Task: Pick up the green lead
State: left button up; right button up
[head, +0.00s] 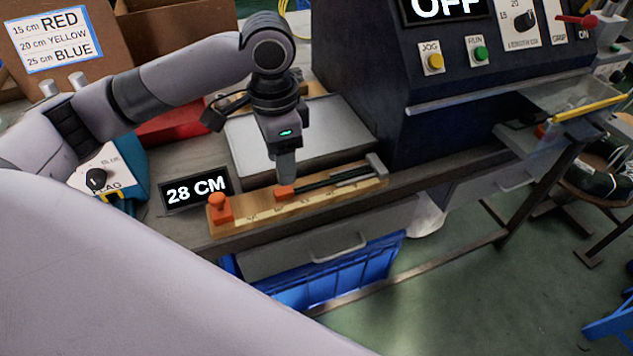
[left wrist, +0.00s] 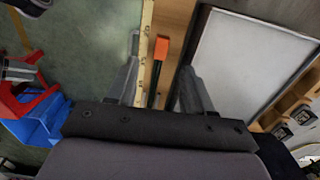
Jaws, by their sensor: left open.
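No held thing shows between the fingers. Whether the fingers touch the block is not clear. My right gripper is not in view.
A "28 CM" display (head: 195,189) stands left of the board. A pale flat plate (head: 330,135) lies behind it. A dark machine (head: 390,70) reading "OFF" stands at the back right. A blue crate (head: 340,277) sits below the bench. A colour-length sign (head: 52,40) is at top left.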

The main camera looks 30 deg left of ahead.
aim_at(286, 190)
pick_arm(q)
jog(key=f, duration=0.3)
jog(key=f+b, duration=0.1)
jog(key=f, duration=0.2)
jog(key=shift+w+f, duration=0.2)
jog(key=shift+f, duration=0.15)
grip_shut()
